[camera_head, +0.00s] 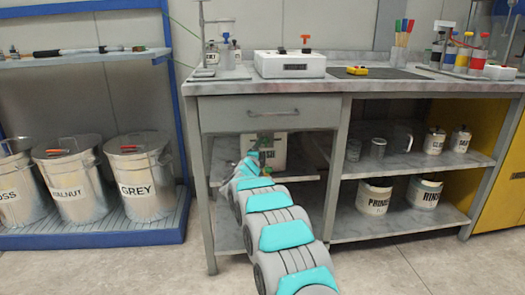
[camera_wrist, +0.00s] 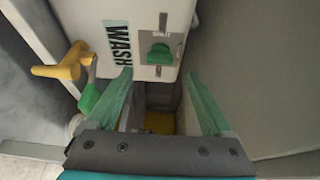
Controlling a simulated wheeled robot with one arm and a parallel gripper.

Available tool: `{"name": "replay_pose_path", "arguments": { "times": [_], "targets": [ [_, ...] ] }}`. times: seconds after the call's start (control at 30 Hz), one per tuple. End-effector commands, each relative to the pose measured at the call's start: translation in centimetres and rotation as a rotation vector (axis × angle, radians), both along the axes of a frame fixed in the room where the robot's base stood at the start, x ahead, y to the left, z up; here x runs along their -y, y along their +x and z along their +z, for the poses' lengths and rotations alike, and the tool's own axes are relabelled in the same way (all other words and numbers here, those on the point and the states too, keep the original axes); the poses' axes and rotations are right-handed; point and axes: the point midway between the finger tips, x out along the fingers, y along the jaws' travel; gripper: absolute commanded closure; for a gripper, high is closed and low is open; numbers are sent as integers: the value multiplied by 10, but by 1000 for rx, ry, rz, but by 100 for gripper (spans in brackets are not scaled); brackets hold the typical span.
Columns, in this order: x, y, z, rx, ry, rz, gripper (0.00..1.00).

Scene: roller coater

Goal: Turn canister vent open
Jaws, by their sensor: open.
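A white canister marked WASH (camera_wrist: 140,25) stands on the shelf under the drawer; it also shows in the head view (camera_head: 279,152), partly behind my arm. On its face in the wrist view is a green vent knob (camera_wrist: 160,53) on a grey plate, with a small word beside it that seems to read SHUT. A yellow tap-like handle (camera_wrist: 60,67) is at the canister's left. My gripper (camera_wrist: 157,100) is open and empty, its two green fingers apart, below the knob in the picture and not around it. In the head view my gripper (camera_head: 264,141) is small and hard to make out.
The drawer (camera_head: 270,113) and worktop (camera_head: 350,84) are above the canister. The bench's side panel (camera_wrist: 255,70) is close at right in the wrist view. Bins (camera_head: 143,190) stand at left, and pots (camera_head: 374,196) and jars are on the right shelves. The floor in front is clear.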

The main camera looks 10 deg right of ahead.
Motion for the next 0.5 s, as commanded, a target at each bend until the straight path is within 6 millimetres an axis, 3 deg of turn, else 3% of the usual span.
{"name": "replay_pose_path", "arguments": {
  "times": [0.5],
  "targets": [
    [-4, -11, -1, -2, 0, 1, 15]
  ]
}}
